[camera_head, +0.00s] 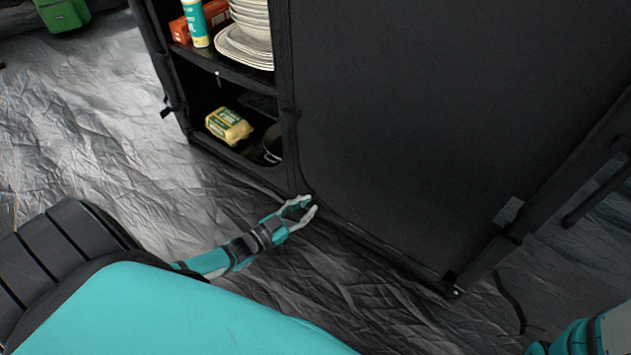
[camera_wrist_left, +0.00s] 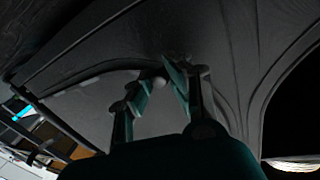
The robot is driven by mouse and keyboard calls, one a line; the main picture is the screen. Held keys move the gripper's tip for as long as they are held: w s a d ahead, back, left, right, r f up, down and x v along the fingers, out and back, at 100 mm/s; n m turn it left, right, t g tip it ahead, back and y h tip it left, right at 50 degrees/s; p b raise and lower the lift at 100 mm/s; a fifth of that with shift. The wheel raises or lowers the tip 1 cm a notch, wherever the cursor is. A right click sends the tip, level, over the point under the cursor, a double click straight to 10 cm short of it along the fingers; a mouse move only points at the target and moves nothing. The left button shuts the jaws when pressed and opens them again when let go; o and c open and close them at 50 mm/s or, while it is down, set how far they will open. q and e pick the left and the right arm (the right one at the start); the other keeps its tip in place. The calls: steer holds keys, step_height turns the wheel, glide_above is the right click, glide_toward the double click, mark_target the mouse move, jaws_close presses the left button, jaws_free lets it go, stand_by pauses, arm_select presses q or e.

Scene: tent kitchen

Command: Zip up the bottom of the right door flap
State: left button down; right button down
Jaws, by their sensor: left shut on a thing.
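The right door flap (camera_head: 450,110) is a large black fabric panel hanging down over the right side of the cupboard, with its curved seam at the lower left and bottom edge. My left gripper (camera_head: 307,207) is at the flap's lower left corner, low near the ground. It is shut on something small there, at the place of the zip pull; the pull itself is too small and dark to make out. In the left wrist view my gripper's fingers (camera_wrist_left: 165,78) are against the grey fabric. Part of my right arm shows at the lower right, but its gripper is out of view.
The open left side of the cupboard holds white dishes (camera_head: 246,45), a teal-and-white can (camera_head: 196,24) and a yellow pack (camera_head: 229,126). A cupboard leg and side bar (camera_head: 510,236) stand at the right.

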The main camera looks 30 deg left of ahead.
arm_select(q)
steer(key=shift+a, duration=0.3)
steer(key=c, duration=1.2)
jaws_free()
steer(key=shift+s, duration=0.1)
steer(key=v, duration=1.2)
